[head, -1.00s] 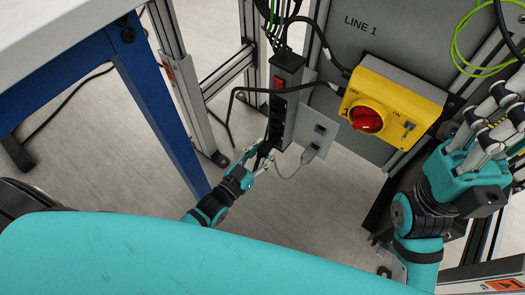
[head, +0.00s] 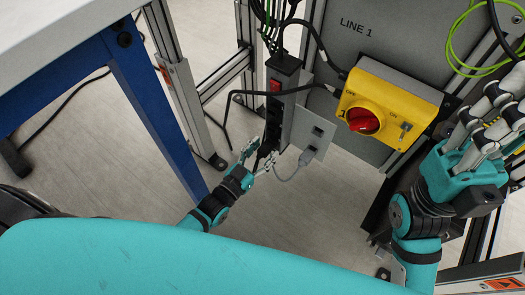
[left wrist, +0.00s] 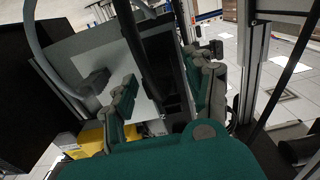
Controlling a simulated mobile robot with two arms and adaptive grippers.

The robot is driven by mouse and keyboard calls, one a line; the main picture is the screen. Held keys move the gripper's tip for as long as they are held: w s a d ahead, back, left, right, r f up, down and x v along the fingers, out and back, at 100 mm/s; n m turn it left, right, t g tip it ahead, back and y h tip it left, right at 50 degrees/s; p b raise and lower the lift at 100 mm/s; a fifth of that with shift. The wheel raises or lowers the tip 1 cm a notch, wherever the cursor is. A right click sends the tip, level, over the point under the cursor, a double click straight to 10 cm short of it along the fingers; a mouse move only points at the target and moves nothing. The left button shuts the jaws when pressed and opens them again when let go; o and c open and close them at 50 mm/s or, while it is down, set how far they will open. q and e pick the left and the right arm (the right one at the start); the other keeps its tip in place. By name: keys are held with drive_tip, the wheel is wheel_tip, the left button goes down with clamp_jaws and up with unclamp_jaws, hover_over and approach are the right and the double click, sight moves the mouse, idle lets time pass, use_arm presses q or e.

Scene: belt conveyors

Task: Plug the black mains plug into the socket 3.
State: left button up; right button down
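A black upright power strip (head: 274,122) with a red switch stands left of the LINE 1 cabinet. Its outlet numbers are too small to read. My left gripper (head: 262,161) is at the strip's lower end, its fingers apart with something dark between them. In the left wrist view its fingers (left wrist: 165,92) stand on both sides of dark shapes, the strip and a thick black cable (left wrist: 138,45). I cannot make out the black mains plug or whether the fingers grip it. My right gripper (head: 490,118) is at the right, fingers spread, with no held object visible.
A grey plate (head: 317,131) with a grey plug (head: 307,156) and cable is just right of the strip. A yellow switch box (head: 392,100) with a red knob is farther right. A black cable (head: 237,94) loops left of the strip. A blue table leg (head: 160,115) stands left.

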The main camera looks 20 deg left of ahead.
use_arm(q)
drive_tip(key=v, duration=1.2)
